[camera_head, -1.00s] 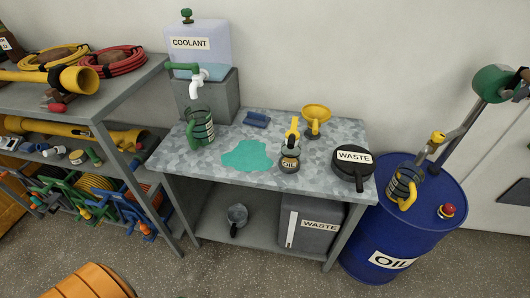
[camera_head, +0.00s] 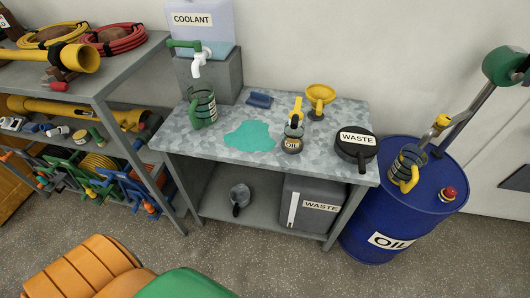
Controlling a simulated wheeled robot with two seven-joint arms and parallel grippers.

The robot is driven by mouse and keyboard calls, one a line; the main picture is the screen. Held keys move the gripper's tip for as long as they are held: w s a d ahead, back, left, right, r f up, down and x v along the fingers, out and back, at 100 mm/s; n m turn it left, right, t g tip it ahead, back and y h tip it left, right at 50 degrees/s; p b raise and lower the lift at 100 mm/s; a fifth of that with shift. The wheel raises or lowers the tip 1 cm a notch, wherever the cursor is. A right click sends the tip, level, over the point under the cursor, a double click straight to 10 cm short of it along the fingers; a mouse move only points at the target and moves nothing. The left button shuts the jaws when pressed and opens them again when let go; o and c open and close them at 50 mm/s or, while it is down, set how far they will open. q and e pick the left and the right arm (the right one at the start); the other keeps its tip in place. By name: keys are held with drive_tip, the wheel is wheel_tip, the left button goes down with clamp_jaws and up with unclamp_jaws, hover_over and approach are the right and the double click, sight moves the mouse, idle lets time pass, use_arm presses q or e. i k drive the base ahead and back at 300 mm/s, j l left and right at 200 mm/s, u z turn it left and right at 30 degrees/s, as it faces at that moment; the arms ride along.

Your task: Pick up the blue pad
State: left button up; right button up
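The blue pad (camera_head: 260,99) lies near the back edge of the metal table (camera_head: 220,159), right of the grey block under the coolant tank. A teal puddle (camera_head: 251,136) lies in front of it on the table top. Neither of my grippers shows in the head view.
A green-handled jug (camera_head: 202,108) stands left of the pad. A yellow funnel (camera_head: 319,99), an oil can (camera_head: 293,138) and a round waste pan (camera_head: 355,150) stand to the right. A blue oil drum (camera_head: 385,222) is beside the table, and a shelf (camera_head: 120,75) is at left.

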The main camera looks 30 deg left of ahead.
sight(256, 98)
drive_tip(key=i+j+z, duration=0.25)
drive_tip(key=j, duration=0.2)
drive_tip(key=j+z, duration=0.25)
drive_tip(key=j, duration=0.2)
drive_tip(key=i+j+z, duration=0.1)
drive_tip(key=j+z, duration=0.15)
drive_tip(key=j, duration=0.25)
